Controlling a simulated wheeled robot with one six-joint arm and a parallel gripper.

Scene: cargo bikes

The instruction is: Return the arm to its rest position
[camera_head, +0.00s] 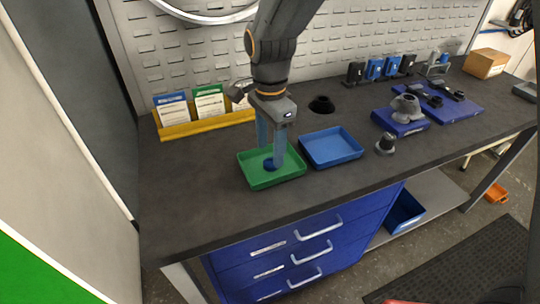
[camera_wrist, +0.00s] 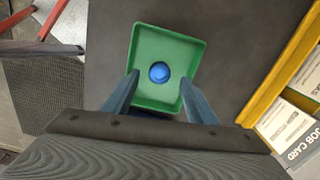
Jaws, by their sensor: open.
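My gripper (camera_head: 271,148) hangs from my arm, pointing down over the green tray (camera_head: 290,178) on the workbench. Its two blue-grey fingers are apart. In the wrist view, the fingers of my gripper (camera_wrist: 160,88) stand at either side of the tray's near part. A small round blue part (camera_wrist: 159,72) sits on the floor of the green tray (camera_wrist: 187,52). It lies between and beyond the fingertips in that view, with nothing seen gripping it. In the head view the blue part (camera_head: 269,165) is partly hidden by a finger.
A blue tray (camera_head: 332,147) stands right of the green one. A yellow holder (camera_head: 205,129) with cards stands behind left. A grey knob-like part (camera_head: 385,145) and blue blocks stand to the right. A perforated panel (camera_head: 180,60) rises behind the bench. The front-left benchtop is clear.

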